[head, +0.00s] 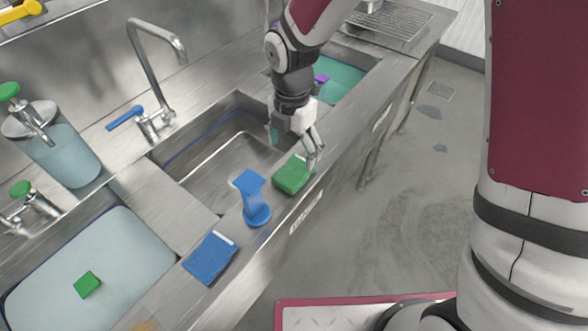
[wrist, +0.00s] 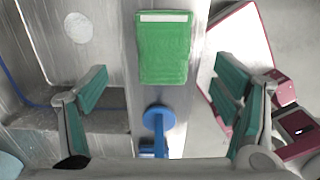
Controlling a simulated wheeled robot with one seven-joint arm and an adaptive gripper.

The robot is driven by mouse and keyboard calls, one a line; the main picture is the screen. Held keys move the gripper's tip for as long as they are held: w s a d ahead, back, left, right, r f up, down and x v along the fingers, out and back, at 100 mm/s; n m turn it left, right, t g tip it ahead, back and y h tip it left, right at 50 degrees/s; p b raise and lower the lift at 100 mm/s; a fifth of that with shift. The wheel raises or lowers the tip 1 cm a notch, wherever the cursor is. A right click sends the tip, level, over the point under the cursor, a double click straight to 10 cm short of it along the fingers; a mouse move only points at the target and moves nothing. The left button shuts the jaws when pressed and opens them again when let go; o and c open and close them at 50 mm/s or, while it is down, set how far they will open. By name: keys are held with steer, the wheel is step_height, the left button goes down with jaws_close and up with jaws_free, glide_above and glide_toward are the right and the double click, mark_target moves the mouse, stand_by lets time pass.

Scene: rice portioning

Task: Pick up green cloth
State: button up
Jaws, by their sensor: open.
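The green cloth (head: 293,174) lies folded on the front ledge of the steel sink counter, to the right of a blue upright-handled tool. In the wrist view the green cloth (wrist: 163,50) is a flat rectangle with a white strip along its top edge. My gripper (head: 312,160) is just above the cloth at its right side in the head view. In the wrist view my gripper (wrist: 163,88) is open and empty, with its teal-padded fingers spread to either side and the cloth ahead between them.
A blue tool (head: 254,200) stands close beside the cloth, also visible in the wrist view (wrist: 157,118). A blue cloth (head: 211,258) lies farther left on the ledge. An empty basin (head: 215,165) is behind. A water-filled basin (head: 120,255) holds a small green block (head: 87,285).

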mark_target(294, 170)
steer(key=shift+s+d+f+p, duration=0.1)
steer(key=shift+f+p, duration=0.2)
steer(key=shift+f, duration=1.4)
steer(key=shift+s+d+f+p, duration=0.1)
steer(key=shift+f+p, duration=0.15)
steer(key=shift+f, duration=1.45)
steer(key=c, duration=1.1)
